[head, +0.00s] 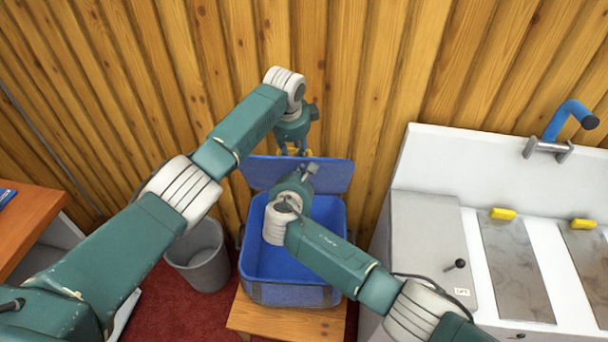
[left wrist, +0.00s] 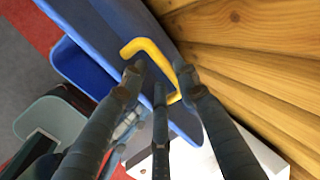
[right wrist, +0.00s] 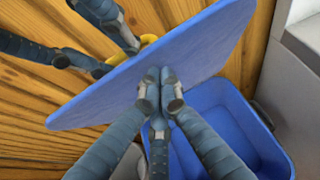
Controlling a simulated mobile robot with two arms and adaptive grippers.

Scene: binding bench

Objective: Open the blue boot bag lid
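The blue boot bag (head: 290,293) stands open on a wooden stool, and its lid (head: 333,174) is raised nearly upright at the back. In the left wrist view a yellow handle (left wrist: 150,46) is on the lid's outer face. My left gripper (head: 293,150) is behind the lid; its fingers (left wrist: 160,76) are apart, either side of the handle, with no clear grip on it. My right gripper (head: 308,171) is on the inner side of the lid. Its fingers (right wrist: 161,78) are together and empty, with the tips at the lid's inner face; contact is hard to tell.
A wooden plank wall (head: 360,80) is close behind the lid. A grey bin (head: 200,262) stands left of the bag. A white sink unit (head: 430,235) with a blue tap is on the right. A wooden table (head: 25,215) is at far left.

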